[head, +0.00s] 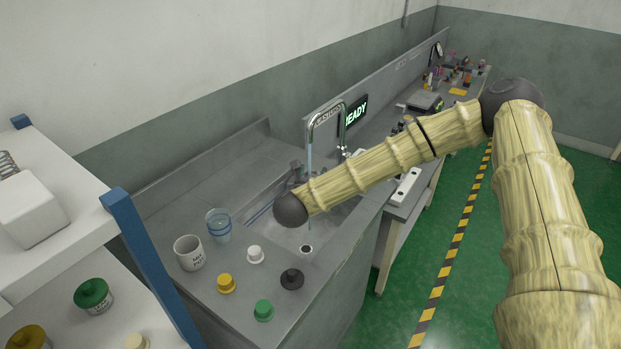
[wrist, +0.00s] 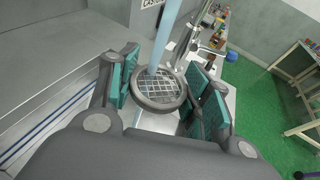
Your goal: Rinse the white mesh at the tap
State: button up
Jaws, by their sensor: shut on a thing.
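A round mesh (wrist: 160,92) with a dark grey rim and a pale grid sits between the teal-padded fingers of my gripper (wrist: 158,98) in the wrist view. The gripper is shut on its rim. A bluish stream of water (wrist: 166,42) comes down onto the mesh, meeting it near the upper middle of the grid. In the head view the curved metal tap (head: 327,113) is running, and its stream (head: 309,151) falls toward the end of my arm. The arm's end hides the mesh and most of the gripper there. The sink (head: 330,232) lies below.
On the counter left of the sink stand a labelled mug (head: 189,254), a clear beaker (head: 218,229) and white (head: 255,255), yellow (head: 226,284), green (head: 264,311) and black (head: 291,279) caps. A lit READY sign (head: 354,113) is behind the tap. A shelf (head: 62,238) stands at left.

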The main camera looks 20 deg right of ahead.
jog(key=shift+s+d, duration=0.1)
jog(key=shift+d, duration=0.15)
jog(key=shift+s+d, duration=0.1)
jog(key=shift+d, duration=0.15)
jog(key=shift+a+b, duration=0.3)
jog(key=shift+b, duration=0.2)
jog(key=shift+w+a, duration=0.25)
jog(key=shift+a, duration=0.05)
jog(key=s+a+b, duration=0.2)
jog(key=s+a, duration=0.1)
jog(key=s, duration=0.4)
jog(key=shift+s, duration=0.25)
dwell(0.6)
dwell(1.1)
jog(key=s+a+r, duration=0.1)
jog(key=s+r, duration=0.3)
jog(key=shift+s+a+p, duration=0.3)
jog(key=shift+s+a, duration=0.05)
